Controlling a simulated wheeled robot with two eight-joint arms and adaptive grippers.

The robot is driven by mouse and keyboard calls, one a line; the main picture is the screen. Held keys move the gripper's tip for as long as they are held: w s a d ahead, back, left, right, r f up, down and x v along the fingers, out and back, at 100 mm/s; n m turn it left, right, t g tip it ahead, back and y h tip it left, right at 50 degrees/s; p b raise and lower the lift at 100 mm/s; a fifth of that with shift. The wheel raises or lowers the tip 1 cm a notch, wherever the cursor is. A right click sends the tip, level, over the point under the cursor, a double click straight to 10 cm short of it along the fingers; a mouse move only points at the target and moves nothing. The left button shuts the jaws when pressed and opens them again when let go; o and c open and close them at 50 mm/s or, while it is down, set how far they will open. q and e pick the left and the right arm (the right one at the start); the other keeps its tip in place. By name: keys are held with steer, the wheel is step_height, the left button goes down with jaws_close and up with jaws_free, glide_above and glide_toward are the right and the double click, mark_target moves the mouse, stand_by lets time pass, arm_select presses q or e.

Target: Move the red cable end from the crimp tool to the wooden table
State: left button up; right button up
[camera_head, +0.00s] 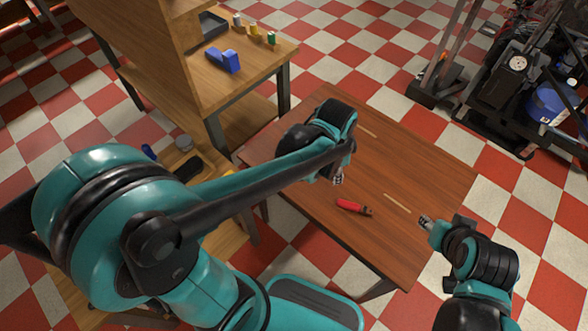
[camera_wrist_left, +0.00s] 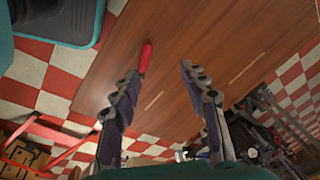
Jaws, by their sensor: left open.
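The red cable end (camera_head: 353,207), a short red piece with a darker tip, lies on the brown wooden table (camera_head: 440,180) near its front edge. It also shows in the left wrist view (camera_wrist_left: 146,57), just beyond the left-hand fingertip. My left gripper (camera_head: 338,180) is over the table, behind the cable end and apart from it; my arm hides part of it. In the left wrist view its fingers (camera_wrist_left: 160,70) are spread with nothing between them. My right gripper (camera_head: 427,222) is at the table's right edge, too small to read. I cannot identify the crimp tool for certain.
A wooden bench (camera_head: 270,65) at the back left holds a blue tool (camera_head: 223,60), a dark tray (camera_head: 212,24) and several small coloured bottles. Dark machinery stands at the right. The wooden table's right half is largely clear, apart from pale strips (camera_head: 397,203) on its top.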

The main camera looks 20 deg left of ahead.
arm_select(q)
steer(key=s+a+r+n+t, duration=0.4)
steer(key=s+a+r+n, duration=0.2)
steer(key=n, duration=0.5)
steer(key=shift+s+a+r+t, duration=0.4)
steer(key=shift+s+a, duration=1)
steer(key=shift+s, duration=0.25)
steer(key=shift+f, duration=0.1)
